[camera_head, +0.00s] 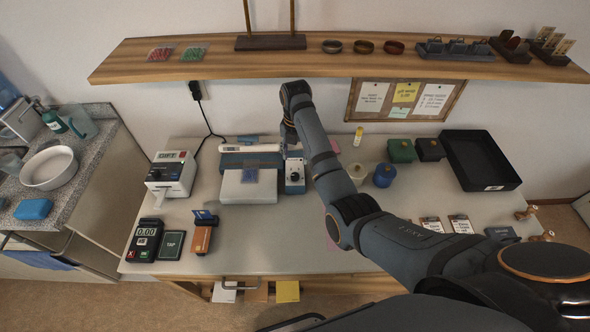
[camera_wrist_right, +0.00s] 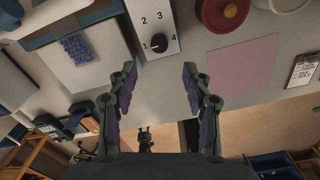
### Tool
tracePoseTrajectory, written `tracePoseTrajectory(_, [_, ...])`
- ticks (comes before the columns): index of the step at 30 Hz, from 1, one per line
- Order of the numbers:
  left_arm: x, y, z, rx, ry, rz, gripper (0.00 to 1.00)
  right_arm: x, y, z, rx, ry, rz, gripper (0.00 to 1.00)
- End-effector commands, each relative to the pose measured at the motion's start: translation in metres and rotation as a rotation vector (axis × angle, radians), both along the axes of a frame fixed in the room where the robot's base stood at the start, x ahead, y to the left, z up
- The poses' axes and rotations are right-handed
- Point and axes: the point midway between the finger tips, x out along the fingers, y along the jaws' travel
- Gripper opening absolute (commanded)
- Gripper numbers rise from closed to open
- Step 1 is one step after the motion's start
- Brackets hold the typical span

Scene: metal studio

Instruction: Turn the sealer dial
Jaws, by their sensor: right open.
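The sealer (camera_head: 250,186) stands on the table, with a long blue and white bar at its back and a pale platform in front. Its white dial panel (camera_head: 295,174) is at the right end. In the right wrist view the black dial (camera_wrist_right: 159,44) sits on this panel, with numbers 1 to 4 around it; its exact setting is hard to read. My right gripper (camera_wrist_right: 160,78) is open and empty, its fingertips apart on either side below the dial in that view. In the head view the right gripper (camera_head: 290,143) hangs above the panel, partly hidden by its wrist. My left gripper is not in view.
A label printer (camera_head: 171,174), card reader (camera_head: 144,240) and orange-brown device (camera_head: 203,234) stand left. Right are a blue jar (camera_head: 384,175), green box (camera_head: 401,150) and black tray (camera_head: 480,160). A wooden shelf (camera_head: 300,66) overhangs the table's back. The front middle is mostly clear.

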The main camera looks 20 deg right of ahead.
Motion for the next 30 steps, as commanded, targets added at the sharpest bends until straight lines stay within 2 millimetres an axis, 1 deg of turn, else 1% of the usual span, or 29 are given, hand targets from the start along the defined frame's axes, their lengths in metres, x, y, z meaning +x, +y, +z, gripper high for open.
tracePoseTrajectory(2, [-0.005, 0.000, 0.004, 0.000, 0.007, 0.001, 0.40, -0.002, 0.000, -0.015, -0.001, 0.006, -0.001, 0.50])
tracePoseTrajectory(5, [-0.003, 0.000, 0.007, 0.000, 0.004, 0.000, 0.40, -0.002, -0.001, -0.037, -0.001, 0.006, -0.002, 0.50])
tracePoseTrajectory(9, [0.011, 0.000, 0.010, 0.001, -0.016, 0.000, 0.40, -0.001, -0.001, -0.066, -0.001, 0.003, -0.002, 0.50])
tracePoseTrajectory(13, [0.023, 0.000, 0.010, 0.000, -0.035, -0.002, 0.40, -0.001, 0.000, -0.084, 0.000, 0.001, -0.002, 0.50])
tracePoseTrajectory(18, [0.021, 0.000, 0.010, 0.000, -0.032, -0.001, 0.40, 0.000, 0.000, -0.093, -0.001, -0.001, -0.003, 0.50])
tracePoseTrajectory(24, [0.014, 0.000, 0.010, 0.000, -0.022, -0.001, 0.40, 0.000, -0.001, -0.093, 0.000, -0.001, -0.003, 0.50])
tracePoseTrajectory(26, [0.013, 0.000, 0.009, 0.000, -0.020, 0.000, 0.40, 0.000, -0.001, -0.093, 0.000, -0.001, -0.003, 0.43])
tracePoseTrajectory(30, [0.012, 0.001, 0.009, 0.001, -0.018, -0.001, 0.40, 0.000, -0.001, -0.093, 0.000, -0.001, -0.003, 0.24])
